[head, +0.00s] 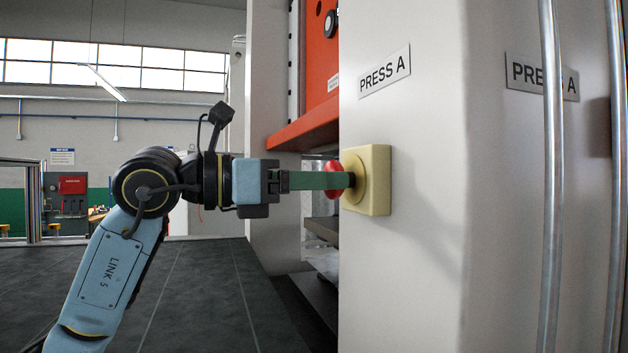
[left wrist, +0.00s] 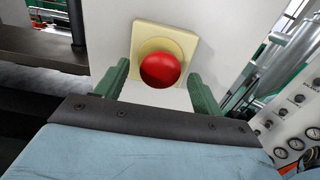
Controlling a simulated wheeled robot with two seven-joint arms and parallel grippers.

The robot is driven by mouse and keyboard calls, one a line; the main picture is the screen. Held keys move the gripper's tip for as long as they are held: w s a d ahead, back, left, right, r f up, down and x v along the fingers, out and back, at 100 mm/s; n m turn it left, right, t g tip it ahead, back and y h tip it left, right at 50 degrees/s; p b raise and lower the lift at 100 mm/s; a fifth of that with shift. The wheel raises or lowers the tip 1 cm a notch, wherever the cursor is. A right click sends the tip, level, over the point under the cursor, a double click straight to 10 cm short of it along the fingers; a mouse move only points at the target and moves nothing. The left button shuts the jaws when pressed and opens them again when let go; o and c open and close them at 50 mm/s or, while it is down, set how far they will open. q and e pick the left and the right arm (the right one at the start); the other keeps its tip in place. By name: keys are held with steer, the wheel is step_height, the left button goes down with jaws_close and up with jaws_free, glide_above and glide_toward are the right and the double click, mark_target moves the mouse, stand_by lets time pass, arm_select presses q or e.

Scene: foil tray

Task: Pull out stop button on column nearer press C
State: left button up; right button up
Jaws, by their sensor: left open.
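A red mushroom stop button (head: 332,180) sits on a yellow square housing (head: 374,180) on a white column marked PRESS A. My left gripper (head: 345,180) reaches in from the left, level with the button, and its green fingers overlap the button in the head view. In the left wrist view the red button (left wrist: 161,70) and its yellow housing (left wrist: 178,42) lie between the two spread green fingers (left wrist: 155,84), with a visible gap on each side. The left gripper is open. Contact with the button cannot be made out. My right gripper is not in view.
The white column (head: 420,260) fills the right middle, with vertical metal pipes (head: 551,200) to its right. An orange press part (head: 320,70) hangs above and behind the button. In the left wrist view, a panel with gauges (left wrist: 296,143) is at lower right.

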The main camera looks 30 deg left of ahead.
arm_select(q)
steer(key=b+v, duration=0.4)
steer(key=v, duration=0.9)
steer(key=shift+s+b, duration=0.15)
steer(key=shift+b, duration=0.15)
steer(key=shift+a, duration=0.1)
